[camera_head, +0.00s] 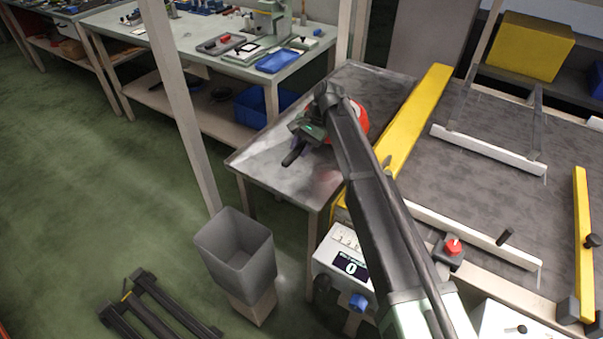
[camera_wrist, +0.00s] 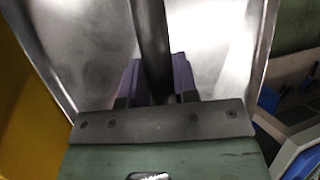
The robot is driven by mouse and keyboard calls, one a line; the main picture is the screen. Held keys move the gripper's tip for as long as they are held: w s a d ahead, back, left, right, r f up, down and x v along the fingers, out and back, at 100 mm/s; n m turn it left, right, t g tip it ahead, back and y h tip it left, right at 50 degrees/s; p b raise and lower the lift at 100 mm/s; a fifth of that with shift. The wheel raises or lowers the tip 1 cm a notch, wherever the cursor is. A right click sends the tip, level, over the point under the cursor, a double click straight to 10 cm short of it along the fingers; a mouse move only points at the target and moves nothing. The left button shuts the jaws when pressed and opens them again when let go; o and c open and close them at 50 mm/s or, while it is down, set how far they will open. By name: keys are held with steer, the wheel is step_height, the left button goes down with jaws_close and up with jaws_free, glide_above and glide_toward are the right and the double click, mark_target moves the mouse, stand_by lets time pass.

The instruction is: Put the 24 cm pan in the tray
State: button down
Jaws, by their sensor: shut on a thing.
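The pan's red body (camera_head: 362,116) shows over the steel-topped table, mostly hidden behind my arm. Its dark handle (camera_head: 291,157) sticks out past my gripper (camera_head: 299,143). In the wrist view my gripper (camera_wrist: 157,76) has its purple fingers on both sides of the dark handle (camera_wrist: 150,30), shut on it. The steel top (camera_wrist: 215,60) with its raised edge lies behind the handle. I cannot tell whether the pan touches the steel top (camera_head: 265,163), or read the pan's size. I cannot tell for sure which surface is the task's tray.
The dark conveyor (camera_head: 490,150) with yellow rails (camera_head: 415,115) and white bars lies right of the table. A control box (camera_head: 345,262) and red button (camera_head: 453,247) stand at its front. A grey bin (camera_head: 235,250) stands below. A workbench (camera_head: 225,45) is behind.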

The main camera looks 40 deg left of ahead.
step_height(320, 180, down, 5)
steer(key=b, duration=0.4)
steer(key=shift+r, duration=0.4)
steer(key=shift+f, duration=0.2)
steer(key=c, duration=0.9)
jaws_free()
steer(key=shift+r, duration=0.1)
steer(key=p+v, duration=1)
steer(key=v, duration=0.2)
steer(key=shift+r+p, duration=0.15)
steer(key=shift+p, duration=0.25)
